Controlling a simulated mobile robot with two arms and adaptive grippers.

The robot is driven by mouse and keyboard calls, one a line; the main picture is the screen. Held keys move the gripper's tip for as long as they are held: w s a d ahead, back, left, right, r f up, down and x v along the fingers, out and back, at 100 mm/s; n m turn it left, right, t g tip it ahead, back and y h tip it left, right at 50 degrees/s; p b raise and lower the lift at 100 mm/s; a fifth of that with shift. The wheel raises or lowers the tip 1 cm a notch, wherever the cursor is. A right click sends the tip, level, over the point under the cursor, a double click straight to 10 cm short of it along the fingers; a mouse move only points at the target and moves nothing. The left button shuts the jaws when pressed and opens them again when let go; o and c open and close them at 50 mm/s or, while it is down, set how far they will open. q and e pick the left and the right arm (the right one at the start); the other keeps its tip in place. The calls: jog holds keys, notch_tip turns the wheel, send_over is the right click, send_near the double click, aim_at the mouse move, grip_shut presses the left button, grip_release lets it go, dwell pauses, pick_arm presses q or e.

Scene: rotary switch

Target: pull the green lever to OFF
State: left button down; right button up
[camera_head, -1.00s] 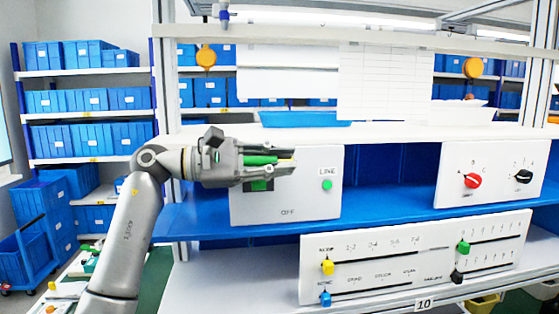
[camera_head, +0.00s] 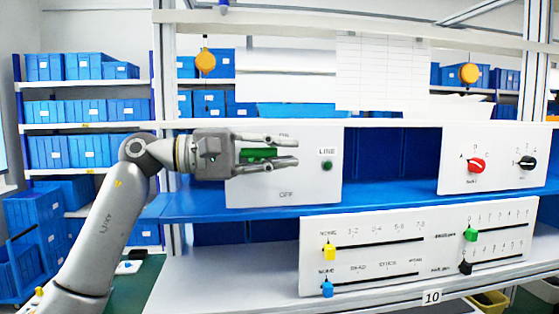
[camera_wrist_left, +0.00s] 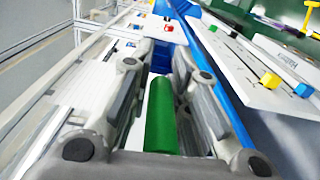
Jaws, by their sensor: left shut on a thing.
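The green lever (camera_head: 258,154) sits at the front of a white panel (camera_head: 315,185) marked OFF low down, with a partly hidden label above. My left gripper (camera_head: 297,151) lies level across this panel, one finger above the lever and one below, shut on it. In the left wrist view the lever (camera_wrist_left: 161,118) is a green bar lying between the two fingers. The lever's mount is hidden behind the gripper. A dark green LINE lamp (camera_head: 327,166) is to the right on the panel. My right gripper is not in view.
A white panel with red (camera_head: 476,166) and black knobs stands at the right. A slider panel (camera_head: 400,270) with yellow, blue, green and black knobs sits below. The blue shelf (camera_head: 390,198) between the upper panels is open.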

pick_arm(q)
jog(key=shift+s+f+m, duration=0.15)
jog(key=shift+f+m, duration=0.05)
jog(key=shift+m, duration=0.2)
jog(key=c, duration=1.4)
grip_release()
jog(key=a, duration=0.4)
jog(key=s+a, duration=0.1)
jog(key=a, duration=0.2)
jog(key=s+a, duration=0.1)
jog(key=a, duration=0.3)
jog(key=shift+s+a, duration=0.15)
jog(key=shift+a, duration=0.15)
